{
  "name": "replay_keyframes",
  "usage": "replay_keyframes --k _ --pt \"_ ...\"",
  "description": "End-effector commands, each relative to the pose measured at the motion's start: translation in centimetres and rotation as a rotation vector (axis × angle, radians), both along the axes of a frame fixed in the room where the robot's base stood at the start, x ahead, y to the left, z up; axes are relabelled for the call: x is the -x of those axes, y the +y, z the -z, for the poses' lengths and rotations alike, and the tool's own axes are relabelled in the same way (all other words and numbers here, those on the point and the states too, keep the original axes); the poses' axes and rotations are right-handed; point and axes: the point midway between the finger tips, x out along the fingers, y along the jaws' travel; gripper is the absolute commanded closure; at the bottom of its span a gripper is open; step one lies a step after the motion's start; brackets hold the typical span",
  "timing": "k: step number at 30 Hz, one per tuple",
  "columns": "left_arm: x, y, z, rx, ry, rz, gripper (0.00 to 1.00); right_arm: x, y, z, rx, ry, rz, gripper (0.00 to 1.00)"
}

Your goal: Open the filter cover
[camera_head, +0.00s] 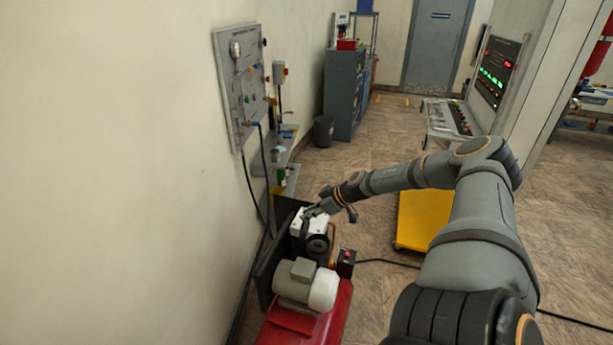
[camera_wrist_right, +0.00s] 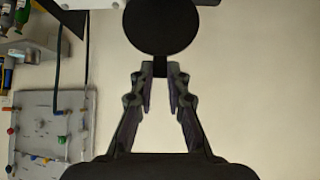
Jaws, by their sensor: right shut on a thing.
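In the right wrist view a round black disc (camera_wrist_right: 160,26), which looks like the filter cover, fills the top middle. A small black tab hangs below it. My right gripper (camera_wrist_right: 160,72) has its two fingertips closed on this tab. In the head view my right gripper (camera_head: 314,211) is at the white and black pump head (camera_head: 318,244) of the red compressor (camera_head: 308,333). The gripper's fingers partly hide the pump head there, and I cannot pick out the cover for certain. My left gripper is not in view.
A grey motor (camera_head: 297,281) stands on the compressor. A black panel (camera_head: 264,266) stands between it and the wall. A grey gauge board (camera_head: 237,110) hangs on the wall. A yellow cart (camera_head: 425,222) stands to the right. A black cable crosses the floor.

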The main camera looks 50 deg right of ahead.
Motion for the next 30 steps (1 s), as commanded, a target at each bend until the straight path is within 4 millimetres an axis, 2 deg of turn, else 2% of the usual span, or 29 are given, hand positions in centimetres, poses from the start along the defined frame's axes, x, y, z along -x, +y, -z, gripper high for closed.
replay_keyframes --k 22,23,24,27,30 --pt "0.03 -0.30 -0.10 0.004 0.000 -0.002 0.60 -0.37 -0.24 -0.44 -0.002 -0.008 0.001 1.00" --pt "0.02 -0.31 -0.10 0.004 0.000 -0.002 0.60 -0.37 -0.24 -0.44 -0.002 -0.008 0.001 0.82" --pt "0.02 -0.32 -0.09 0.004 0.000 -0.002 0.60 -0.36 -0.24 -0.43 -0.002 -0.008 0.001 0.76" --pt "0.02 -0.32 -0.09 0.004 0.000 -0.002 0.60 -0.32 -0.22 -0.37 -0.001 -0.007 0.001 0.63" --pt "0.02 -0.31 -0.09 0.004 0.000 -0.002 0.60 -0.27 -0.21 -0.31 -0.002 -0.006 0.001 0.62"
